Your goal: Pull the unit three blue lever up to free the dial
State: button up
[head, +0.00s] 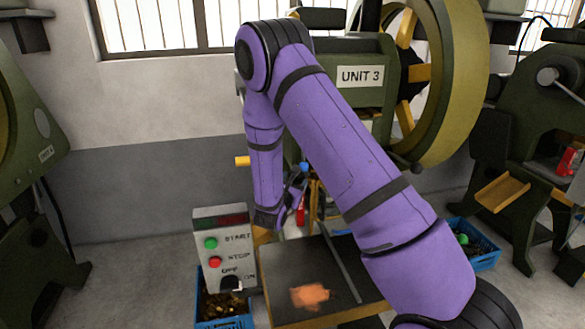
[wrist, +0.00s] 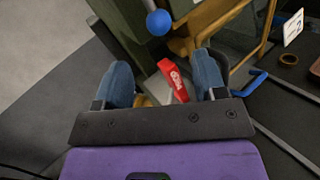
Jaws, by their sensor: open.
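The unit three machine (head: 360,76) stands behind my arm, which covers much of it. A round blue knob (wrist: 159,22) is ahead of my fingertips in the wrist view, apart from them; a small blue knob (head: 304,167) also shows in the head view. A bent blue handle (wrist: 248,82) lies right of my fingers. I cannot tell which blue part is the lever. My gripper (wrist: 163,78) is open, with a red tag (wrist: 172,80) showing between its fingers. The dark dial (head: 232,284) is low on the grey control box by OFF and ON.
The control box (head: 205,225) has a green START and a red STOP button. A dark worktable (head: 275,270) with an orange patch stands beside it. Blue crates (head: 240,322) sit on the floor. Other green machines stand left and right (head: 520,150).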

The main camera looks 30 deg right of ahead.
aim_at(303, 167)
jog(key=x, duration=1)
jog(key=shift+w+d, duration=0.2)
jog(key=shift+w, duration=0.15)
